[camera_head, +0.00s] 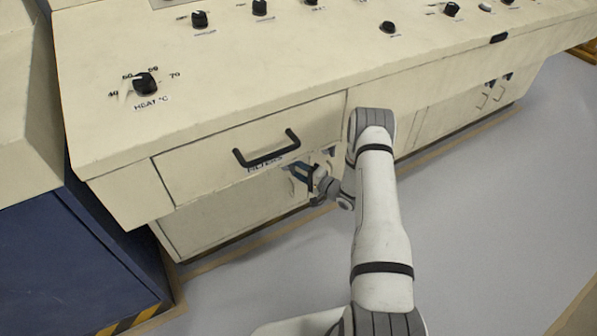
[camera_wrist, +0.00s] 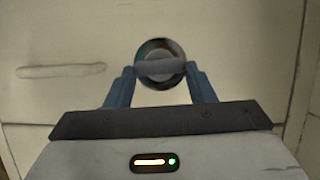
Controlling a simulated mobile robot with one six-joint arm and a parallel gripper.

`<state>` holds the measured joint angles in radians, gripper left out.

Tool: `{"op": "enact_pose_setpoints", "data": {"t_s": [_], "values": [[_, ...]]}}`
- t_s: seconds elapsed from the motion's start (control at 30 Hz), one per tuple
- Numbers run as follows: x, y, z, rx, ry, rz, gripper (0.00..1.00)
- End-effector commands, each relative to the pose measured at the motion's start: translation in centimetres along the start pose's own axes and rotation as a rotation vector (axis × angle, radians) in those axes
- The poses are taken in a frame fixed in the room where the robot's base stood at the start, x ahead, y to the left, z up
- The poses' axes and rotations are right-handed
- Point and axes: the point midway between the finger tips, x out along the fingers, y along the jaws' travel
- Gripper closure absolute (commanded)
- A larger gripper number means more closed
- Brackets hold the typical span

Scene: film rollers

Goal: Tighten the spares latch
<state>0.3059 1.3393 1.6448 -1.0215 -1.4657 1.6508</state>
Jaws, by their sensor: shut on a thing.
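The latch (camera_wrist: 160,66) is a round metal disc with a raised bar across its middle, set in a cream panel. In the wrist view the bar looks about level. My gripper (camera_wrist: 160,70) has its two blue fingers shut on the bar's two ends. In the head view my gripper (camera_head: 305,174) is at the cabinet front, just below the drawer's right part. The latch itself cannot be made out there behind the gripper. No spares label is readable in either view.
A drawer (camera_head: 215,155) with a black handle (camera_head: 267,150) is just above and left of my gripper. The console top (camera_head: 270,60) carries several black knobs. A pale handle (camera_wrist: 60,70) lies left of the latch. Grey floor (camera_head: 480,230) is open at right.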

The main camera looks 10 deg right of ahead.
Motion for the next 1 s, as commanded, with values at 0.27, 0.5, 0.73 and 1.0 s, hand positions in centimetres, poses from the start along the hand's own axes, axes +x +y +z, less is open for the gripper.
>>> {"op": "enact_pose_setpoints", "data": {"t_s": [0.27, 0.5, 0.73, 1.0], "values": [[-0.07, 0.04, -0.13, 0.012, 0.004, -0.004, 0.74], [-0.09, 0.05, -0.16, 0.011, 0.005, -0.004, 0.48], [-0.07, 0.04, -0.11, 0.011, 0.003, -0.004, 0.29], [-0.31, 0.0, -0.11, 0.011, 0.003, -0.004, 0.29]]}}
